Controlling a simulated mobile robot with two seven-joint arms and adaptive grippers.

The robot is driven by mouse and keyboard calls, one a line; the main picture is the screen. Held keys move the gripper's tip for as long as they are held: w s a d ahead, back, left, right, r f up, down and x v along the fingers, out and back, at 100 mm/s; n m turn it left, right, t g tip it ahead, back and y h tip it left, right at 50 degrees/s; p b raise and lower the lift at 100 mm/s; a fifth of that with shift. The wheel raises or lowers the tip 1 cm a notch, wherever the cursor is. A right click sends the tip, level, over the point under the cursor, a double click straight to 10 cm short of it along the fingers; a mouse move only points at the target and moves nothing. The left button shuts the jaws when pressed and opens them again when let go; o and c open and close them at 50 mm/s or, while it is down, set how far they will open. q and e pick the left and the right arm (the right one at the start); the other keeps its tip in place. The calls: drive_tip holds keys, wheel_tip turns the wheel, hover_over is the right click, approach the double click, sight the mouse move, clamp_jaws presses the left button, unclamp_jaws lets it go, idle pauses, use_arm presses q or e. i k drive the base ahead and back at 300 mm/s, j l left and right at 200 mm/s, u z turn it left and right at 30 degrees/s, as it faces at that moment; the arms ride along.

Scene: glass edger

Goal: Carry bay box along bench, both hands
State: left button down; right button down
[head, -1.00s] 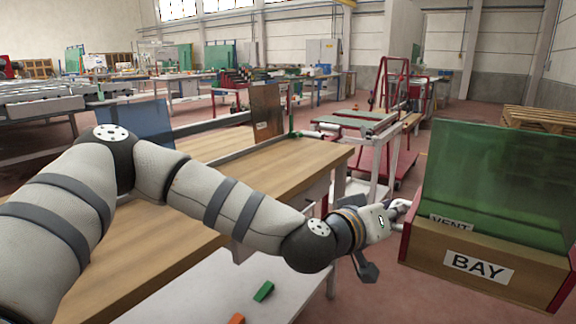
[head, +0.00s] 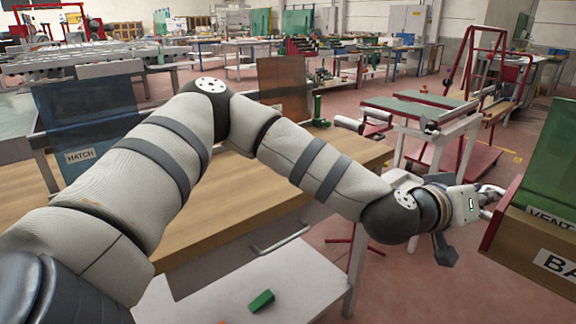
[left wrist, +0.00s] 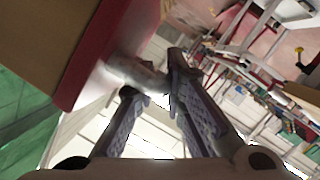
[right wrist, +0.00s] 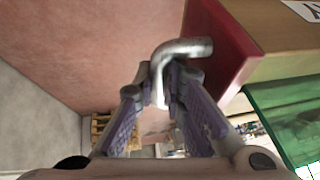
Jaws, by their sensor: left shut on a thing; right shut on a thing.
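The bay box (head: 515,250) is at the right edge of the head view, brown with a red end panel and partly cut off by the frame. Green glass panes (head: 550,170) stand in it, with a VENT label showing. My left gripper (head: 488,197) is shut on the metal handle of the red end; the left wrist view shows this handle (left wrist: 135,72) blurred between the fingertips. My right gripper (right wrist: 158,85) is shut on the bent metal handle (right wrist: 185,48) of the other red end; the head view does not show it. The box hangs clear of the bench.
The wooden-topped bench (head: 220,215) runs beside my left arm, with a blue HATCH pane (head: 90,115) and a brown pane (head: 285,88) on it. A green wedge (head: 261,300) lies on the lower white shelf. A red-framed trolley (head: 455,160) stands beyond. Red floor between is open.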

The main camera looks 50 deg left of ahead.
sight(265, 170)
drive_tip(key=i+l+u, duration=0.1)
drive_tip(key=i+u, duration=0.15)
drive_tip(key=i, duration=0.25)
drive_tip(key=i+l+u, duration=0.15)
drive_tip(key=i+u, duration=0.15)
drive_tip(key=i, duration=0.15)
drive_tip(key=i+u, duration=0.1)
drive_tip(key=u, duration=0.3)
drive_tip(key=i+l+u, duration=0.1)
drive_tip(key=u, duration=0.3)
drive_tip(key=l+u, duration=0.1)
drive_tip(key=u, duration=0.3)
drive_tip(key=i+l, duration=0.05)
